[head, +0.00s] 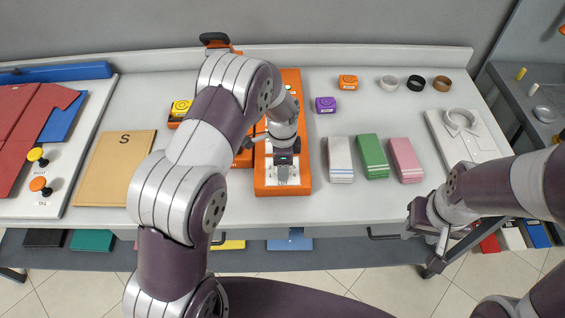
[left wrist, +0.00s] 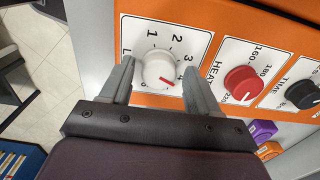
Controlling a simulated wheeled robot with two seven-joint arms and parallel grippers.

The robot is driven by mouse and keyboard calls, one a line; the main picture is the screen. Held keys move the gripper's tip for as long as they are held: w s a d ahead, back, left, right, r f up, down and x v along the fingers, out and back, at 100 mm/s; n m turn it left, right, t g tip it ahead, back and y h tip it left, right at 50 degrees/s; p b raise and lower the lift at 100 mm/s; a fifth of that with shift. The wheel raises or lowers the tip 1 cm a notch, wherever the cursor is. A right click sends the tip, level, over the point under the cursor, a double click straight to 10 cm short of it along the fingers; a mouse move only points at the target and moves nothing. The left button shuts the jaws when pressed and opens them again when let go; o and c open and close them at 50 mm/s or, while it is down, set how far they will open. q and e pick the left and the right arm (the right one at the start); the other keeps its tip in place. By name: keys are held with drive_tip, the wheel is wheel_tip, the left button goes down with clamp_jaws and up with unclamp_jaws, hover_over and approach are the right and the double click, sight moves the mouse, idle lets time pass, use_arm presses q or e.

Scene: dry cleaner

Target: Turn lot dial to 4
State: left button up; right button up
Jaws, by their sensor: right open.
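The lot dial (left wrist: 158,68) is a white round knob with a red mark on a white plate with printed numbers, seen in the left wrist view. My left gripper (head: 284,180) is over the near end of the orange panel (head: 302,150). Its fingers stand on either side of the dial, with small gaps showing. In the head view the gripper hides the dial. My right gripper (head: 428,238) is open and empty by the counter's front edge.
A red heat dial (left wrist: 242,82) and a black time dial (left wrist: 304,95) sit beside the lot dial. White (head: 340,160), green (head: 371,157) and pink (head: 405,160) stacks stand right of the panel. A tan folder (head: 113,170) lies to its left.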

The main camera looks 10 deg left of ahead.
use_arm(q)
wheel_tip(320, 180, up, 13)
drive_tip(key=b, duration=0.2)
drive_tip(key=shift+f, duration=0.15)
idle(0.5)
